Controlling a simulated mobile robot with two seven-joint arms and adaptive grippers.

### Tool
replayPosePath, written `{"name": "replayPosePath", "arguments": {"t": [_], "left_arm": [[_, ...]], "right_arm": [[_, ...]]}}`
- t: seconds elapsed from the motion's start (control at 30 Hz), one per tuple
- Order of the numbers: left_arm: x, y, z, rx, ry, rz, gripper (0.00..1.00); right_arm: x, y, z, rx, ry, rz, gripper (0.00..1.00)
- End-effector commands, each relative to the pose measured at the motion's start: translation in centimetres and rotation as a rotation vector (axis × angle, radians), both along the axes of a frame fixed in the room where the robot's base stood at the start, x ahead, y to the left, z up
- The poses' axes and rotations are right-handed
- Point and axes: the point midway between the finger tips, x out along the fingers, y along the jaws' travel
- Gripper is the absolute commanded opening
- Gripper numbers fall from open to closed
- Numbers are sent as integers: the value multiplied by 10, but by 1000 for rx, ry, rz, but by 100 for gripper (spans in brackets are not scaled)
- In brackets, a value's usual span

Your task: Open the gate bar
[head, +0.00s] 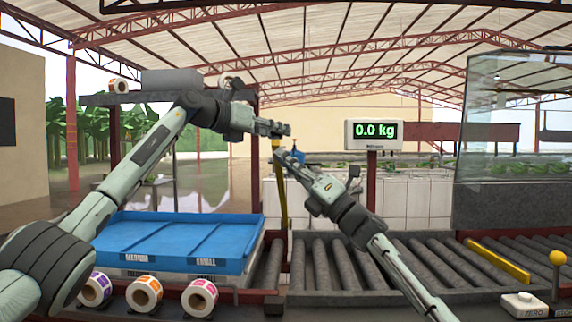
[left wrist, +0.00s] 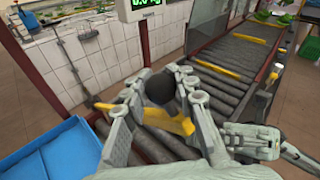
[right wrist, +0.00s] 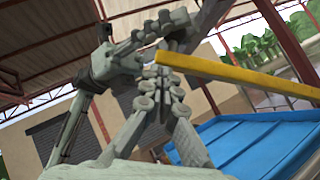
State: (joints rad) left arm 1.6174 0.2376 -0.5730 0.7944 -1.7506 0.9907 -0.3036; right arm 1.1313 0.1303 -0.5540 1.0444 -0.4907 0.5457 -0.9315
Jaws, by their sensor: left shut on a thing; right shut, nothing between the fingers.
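The yellow gate bar (head: 283,205) stands raised, close to upright, at the near end of the roller conveyor. It also shows in the left wrist view (left wrist: 170,119) and the right wrist view (right wrist: 240,76). My left gripper (head: 286,130) is at the bar's upper end. My right gripper (head: 284,160) is shut and empty, close beside the bar and just below the left gripper. Its fingers (right wrist: 166,88) show near the bar's end.
A blue tray (head: 185,228) lies left of the rollers (head: 340,265). Label rolls (head: 145,293) sit in front of it. A scale display (head: 374,134) reads 0.0 kg. Another yellow bar (head: 498,262) lies across the conveyor at right, near a yellow-knobbed lever (head: 557,259) and a glass panel (head: 510,150).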

Motion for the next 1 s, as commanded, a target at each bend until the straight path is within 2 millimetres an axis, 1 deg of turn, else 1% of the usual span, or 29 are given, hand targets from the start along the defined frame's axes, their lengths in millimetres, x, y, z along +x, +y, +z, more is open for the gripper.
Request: {"name": "replayPosePath", "arguments": {"t": [0.03,0.17,0.3,0.4,0.67,0.7,0.83,0.87,1.0], "left_arm": [[1,5,1,-1,-1,7,0],[1,5,1,-1,-1,7,0],[1,4,1,0,0,5,0],[0,2,-2,2,4,1,0],[-1,-4,-4,5,6,-9,0],[-1,-4,-4,6,5,-10,30],[-2,-7,-5,7,6,-13,46],[-2,-7,-5,7,6,-14,48],[-2,-7,-6,8,7,-14,48]], "right_arm": [[0,0,0,0,0,0,0],[2,0,4,0,4,-1,0],[13,0,22,-1,38,-3,0],[19,-1,31,4,57,-5,0],[18,0,34,7,58,-1,0],[18,0,34,7,57,-1,0],[17,2,35,7,57,1,0],[17,2,35,7,57,2,0],[16,3,35,6,54,4,0]]}}
